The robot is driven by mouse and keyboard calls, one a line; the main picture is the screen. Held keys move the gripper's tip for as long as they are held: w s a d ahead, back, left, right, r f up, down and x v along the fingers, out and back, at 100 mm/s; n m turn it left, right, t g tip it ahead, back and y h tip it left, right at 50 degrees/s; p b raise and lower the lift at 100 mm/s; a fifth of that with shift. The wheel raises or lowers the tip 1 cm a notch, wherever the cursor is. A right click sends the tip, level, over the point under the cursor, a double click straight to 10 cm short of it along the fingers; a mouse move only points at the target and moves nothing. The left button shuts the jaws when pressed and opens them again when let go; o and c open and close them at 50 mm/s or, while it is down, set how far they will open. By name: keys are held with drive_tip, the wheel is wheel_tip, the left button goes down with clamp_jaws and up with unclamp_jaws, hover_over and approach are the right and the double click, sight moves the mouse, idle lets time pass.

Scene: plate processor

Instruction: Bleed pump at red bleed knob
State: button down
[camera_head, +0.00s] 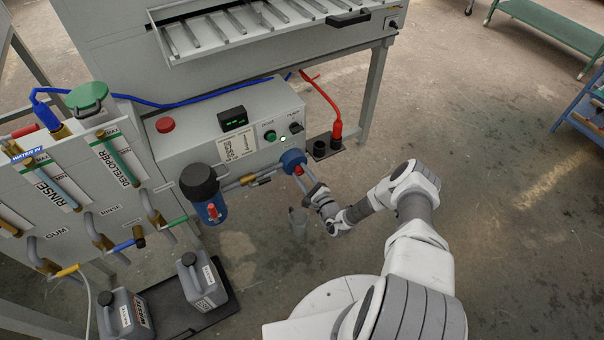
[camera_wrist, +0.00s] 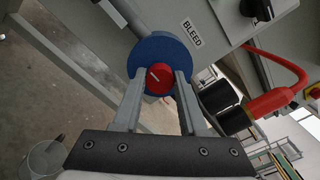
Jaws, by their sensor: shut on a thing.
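The red bleed knob (camera_wrist: 159,80) sits at the centre of a round blue pump head (camera_wrist: 150,50), with a white mark on its face. A BLEED label (camera_wrist: 192,33) is beside it. In the wrist view my gripper (camera_wrist: 159,84) has one finger on each side of the red knob and is shut on it. In the head view my gripper (camera_head: 306,183) reaches the blue pump head (camera_head: 293,159) at the front of the grey control box. The red knob (camera_head: 298,170) shows there only as a small patch.
A grey bucket (camera_head: 298,222) stands on the floor below the pump. A black-capped blue filter (camera_head: 205,195) is left of the pump. A red hose (camera_head: 327,97) runs down on the right. Grey jugs (camera_head: 201,281) stand at lower left.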

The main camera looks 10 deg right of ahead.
drive_tip(key=shift+c, duration=2.2)
unclamp_jaws()
drive_tip(key=p+v, duration=0.3)
drive_tip(key=v, duration=1.4)
drive_tip(key=shift+s, duration=0.2)
drive_tip(key=shift+d, duration=0.1)
